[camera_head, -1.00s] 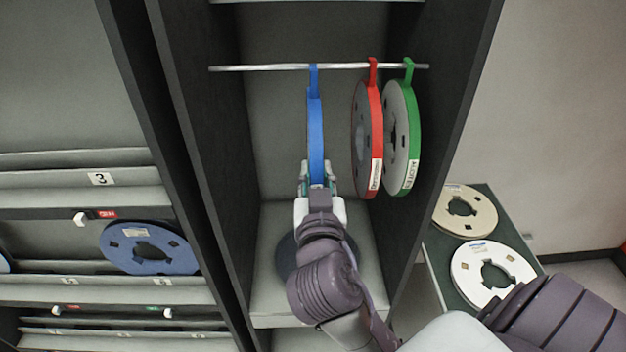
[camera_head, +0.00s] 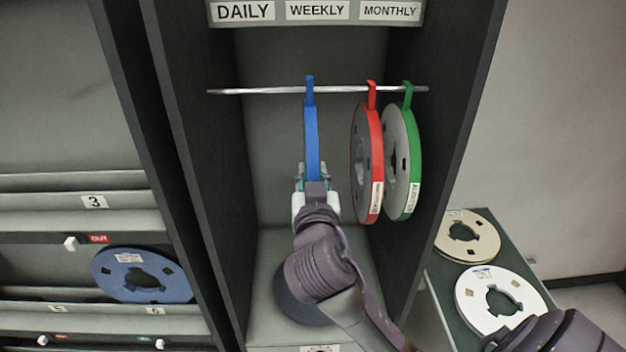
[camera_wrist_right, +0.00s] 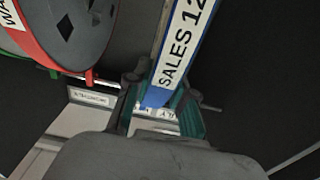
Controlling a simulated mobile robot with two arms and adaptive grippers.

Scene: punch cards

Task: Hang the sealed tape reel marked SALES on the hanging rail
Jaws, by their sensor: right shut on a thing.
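The blue sealed reel (camera_head: 311,140) is edge-on in the head view, upright inside the tall cabinet. Its white label reads "SALES 12" in the wrist view (camera_wrist_right: 181,45), partly cut off. My right gripper (camera_head: 314,186) is shut on the reel's lower edge; in the wrist view its fingers (camera_wrist_right: 160,95) sit either side of the blue band. The hanging rail (camera_head: 260,91) runs across the cabinet. The reel's blue hook tab crosses the rail and its top stands above it; I cannot tell whether it rests on the rail. My left gripper is not in view.
A red reel (camera_head: 366,160) and a green-rimmed reel (camera_head: 403,150) hang right of the blue one. DAILY, WEEKLY and MONTHLY labels (camera_head: 317,11) are above. The rail's left part is free. A blue reel (camera_head: 140,275) lies on the left shelves; beige and white reels lie at right.

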